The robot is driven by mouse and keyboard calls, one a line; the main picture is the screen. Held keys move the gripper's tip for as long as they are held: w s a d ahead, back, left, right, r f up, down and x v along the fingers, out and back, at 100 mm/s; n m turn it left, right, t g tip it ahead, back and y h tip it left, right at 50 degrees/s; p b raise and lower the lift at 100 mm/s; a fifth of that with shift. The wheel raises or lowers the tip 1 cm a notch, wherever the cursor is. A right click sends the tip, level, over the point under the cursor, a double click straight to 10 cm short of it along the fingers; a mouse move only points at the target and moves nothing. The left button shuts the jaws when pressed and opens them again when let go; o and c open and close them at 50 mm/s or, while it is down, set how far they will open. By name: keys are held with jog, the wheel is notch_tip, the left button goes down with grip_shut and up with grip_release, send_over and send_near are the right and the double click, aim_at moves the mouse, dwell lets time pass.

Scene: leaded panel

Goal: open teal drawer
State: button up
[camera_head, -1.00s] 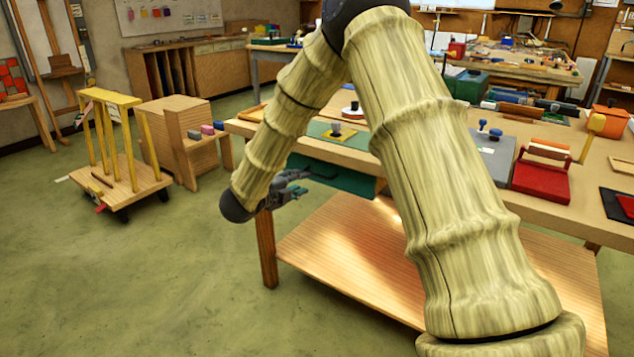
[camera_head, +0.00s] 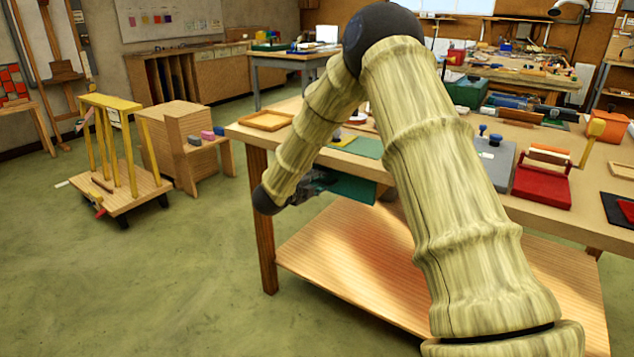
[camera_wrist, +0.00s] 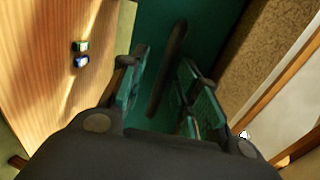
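The teal drawer (camera_head: 352,188) hangs under the workbench top, near its left end; my arm hides part of it. In the wrist view the drawer's teal front (camera_wrist: 210,28) fills the upper middle. A dark bar handle (camera_wrist: 174,55) runs across the front. My gripper (camera_wrist: 165,75) is open, with one finger on each side of the handle. Gaps show between the handle and both fingers, and I see no clear contact. In the head view my gripper (camera_head: 316,182) is at the drawer, mostly hidden by my forearm.
The workbench top (camera_head: 575,222) carries a red press (camera_head: 542,182), a grey plate (camera_head: 492,160) and a wooden tray (camera_head: 266,120). A wooden lower shelf (camera_head: 335,262) lies below the drawer. Open green floor (camera_head: 130,275) lies to the left, beside a yellow-posted cart (camera_head: 120,180).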

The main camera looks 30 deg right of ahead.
jog(key=shift+c, duration=0.5)
grip_shut()
jog(key=shift+a, duration=0.15)
jog(key=f+v, duration=0.2)
jog(key=v, duration=0.8)
jog(key=f+v, duration=0.2)
jog(key=v, duration=0.9)
jog(key=shift+s+a+f, duration=0.3)
jog(key=shift+s+a, duration=0.05)
jog(key=shift+a, duration=0.15)
jog(key=shift+o, duration=0.5)
grip_release()
jog(key=shift+a, duration=0.1)
